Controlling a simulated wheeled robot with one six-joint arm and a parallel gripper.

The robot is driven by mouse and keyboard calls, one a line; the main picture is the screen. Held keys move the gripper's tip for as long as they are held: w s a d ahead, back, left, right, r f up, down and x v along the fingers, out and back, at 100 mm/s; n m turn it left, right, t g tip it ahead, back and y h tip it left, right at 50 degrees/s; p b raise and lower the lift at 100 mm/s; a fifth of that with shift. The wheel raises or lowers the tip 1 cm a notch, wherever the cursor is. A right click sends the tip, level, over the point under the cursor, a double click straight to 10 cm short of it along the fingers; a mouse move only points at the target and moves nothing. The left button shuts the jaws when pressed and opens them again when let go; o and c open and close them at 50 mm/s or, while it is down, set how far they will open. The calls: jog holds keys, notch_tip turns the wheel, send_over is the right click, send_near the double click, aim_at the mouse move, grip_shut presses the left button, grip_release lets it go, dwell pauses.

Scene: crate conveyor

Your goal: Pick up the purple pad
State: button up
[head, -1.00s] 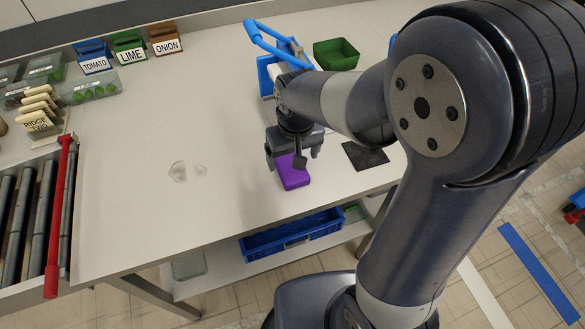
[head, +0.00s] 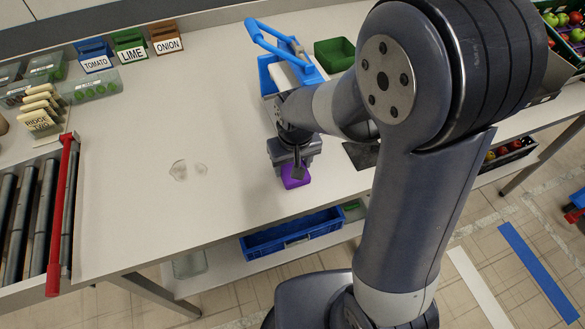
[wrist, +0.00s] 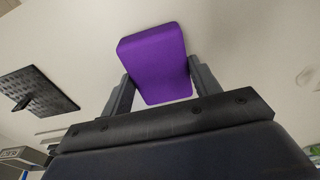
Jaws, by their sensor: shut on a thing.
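The purple pad (head: 295,180) is a small block near the front edge of the white table. My gripper (head: 291,172) is directly over it and hides its far part in the head view. In the wrist view the purple pad (wrist: 155,62) sits between the two fingers of my gripper (wrist: 160,88), which are shut on its sides. I cannot tell whether the pad is clear of the table top.
A black square plate (head: 362,155) lies to the right, partly behind my arm. A blue-handled device (head: 283,55) and a green bin (head: 336,55) stand behind. Label holders (head: 130,48) line the back left. A red bar (head: 62,215) edges the rollers at left.

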jog(key=c, duration=0.4)
jog(key=shift+o, duration=0.2)
notch_tip(320, 180, up, 10)
jog(key=o, duration=0.4)
jog(key=shift+c, duration=1.2)
